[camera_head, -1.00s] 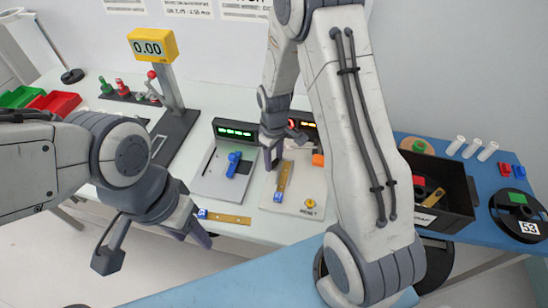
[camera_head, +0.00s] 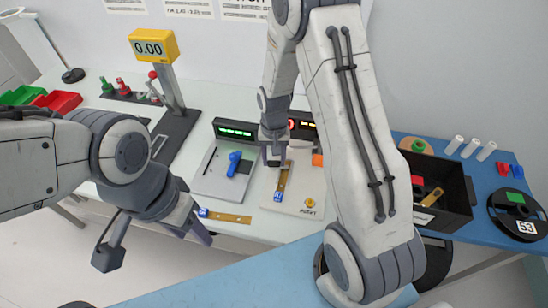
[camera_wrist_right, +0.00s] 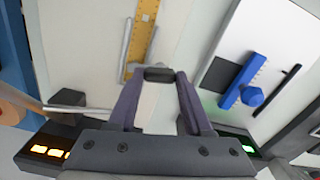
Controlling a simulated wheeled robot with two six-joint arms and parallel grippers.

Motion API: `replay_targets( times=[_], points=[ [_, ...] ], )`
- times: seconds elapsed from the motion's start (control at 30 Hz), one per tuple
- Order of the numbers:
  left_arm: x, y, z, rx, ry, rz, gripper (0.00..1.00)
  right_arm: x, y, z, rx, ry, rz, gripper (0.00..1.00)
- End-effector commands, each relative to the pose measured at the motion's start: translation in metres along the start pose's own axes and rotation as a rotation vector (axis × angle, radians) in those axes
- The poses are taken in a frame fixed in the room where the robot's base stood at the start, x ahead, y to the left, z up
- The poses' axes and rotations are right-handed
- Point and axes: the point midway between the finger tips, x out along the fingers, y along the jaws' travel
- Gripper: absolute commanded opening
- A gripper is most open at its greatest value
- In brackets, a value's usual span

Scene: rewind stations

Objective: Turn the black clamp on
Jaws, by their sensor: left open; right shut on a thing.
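The black clamp (camera_wrist_right: 160,74) sits between the fingertips of my right gripper (camera_wrist_right: 158,78) in the right wrist view, beside a yellow ruler strip (camera_wrist_right: 142,40). My right gripper (camera_head: 273,158) is shut on it at the pale right-hand station panel (camera_head: 298,190). The clamp is mostly hidden by the gripper in the head view, so its exact turn cannot be told there. My left gripper (camera_head: 155,245) is open and empty, in front of the table's front edge.
A blue clamp (camera_head: 233,163) stands on the left panel, below a green-lit display (camera_head: 235,130). An orange-lit display (camera_head: 301,125) is behind my right gripper. A yellow gauge (camera_head: 153,46) and a black bin (camera_head: 435,190) flank the stations.

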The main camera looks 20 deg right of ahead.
Motion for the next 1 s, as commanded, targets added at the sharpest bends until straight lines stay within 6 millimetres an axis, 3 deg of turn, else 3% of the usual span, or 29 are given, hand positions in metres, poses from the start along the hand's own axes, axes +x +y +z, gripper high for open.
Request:
replay_targets(
  times=[0.33,0.9,0.93,1.0],
  points=[
    [-0.0016,0.0001,-0.0001,0.0,0.0,0.0,0.5,-0.0015,-0.0003,-0.0024,0.15,0.007,-0.003,0.0],
    [-0.0018,0.0001,-0.0001,0.0,0.0,0.0,0.5,-0.0016,-0.0003,-0.0029,0.18,0.008,-0.003,0.0],
    [-0.0018,0.0001,-0.0001,0.0,0.0,0.0,0.5,-0.0016,-0.0003,-0.0029,0.179,0.008,-0.003,0.58],
    [-0.0017,0.0001,-0.0001,0.0,0.0,0.0,0.5,-0.0014,-0.0002,-0.0025,0.179,0.007,-0.003,0.8]
  ],
)
